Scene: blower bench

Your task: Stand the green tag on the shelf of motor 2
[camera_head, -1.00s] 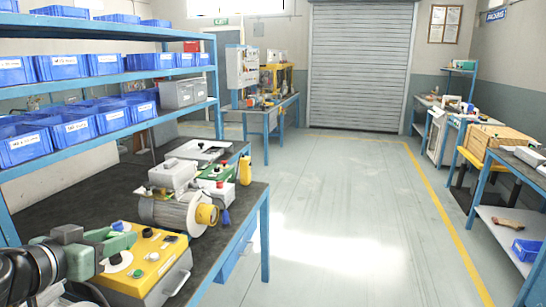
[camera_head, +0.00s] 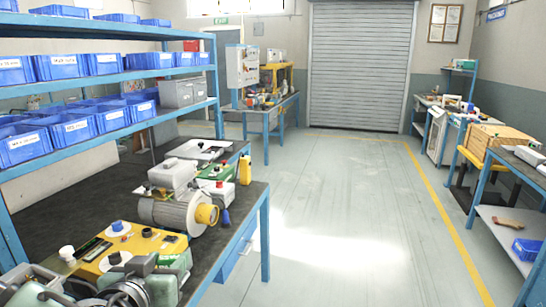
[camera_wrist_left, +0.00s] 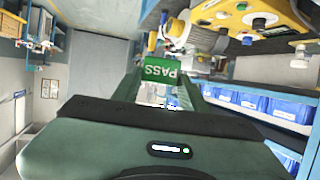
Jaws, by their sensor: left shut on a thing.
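The green tag, printed PASS, (camera_wrist_left: 163,72) shows upside down in the left wrist view. It sits between the fingertips of my left gripper (camera_wrist_left: 160,88), which is shut on it. In the head view my left gripper (camera_head: 160,272) is low at the left, over the front part of the yellow-topped control box; I cannot clearly make out the tag there. A grey motor with a yellow end (camera_head: 172,213) lies on the dark bench beyond the gripper. I cannot read a motor number or clearly see its shelf. My right gripper is not in view.
The yellow-topped control box (camera_head: 140,243) with knobs stands between gripper and motor. A green box with a red button (camera_head: 216,187) and a yellow bottle (camera_head: 245,170) stand behind the motor. Shelves with blue bins (camera_head: 68,131) rise at the left.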

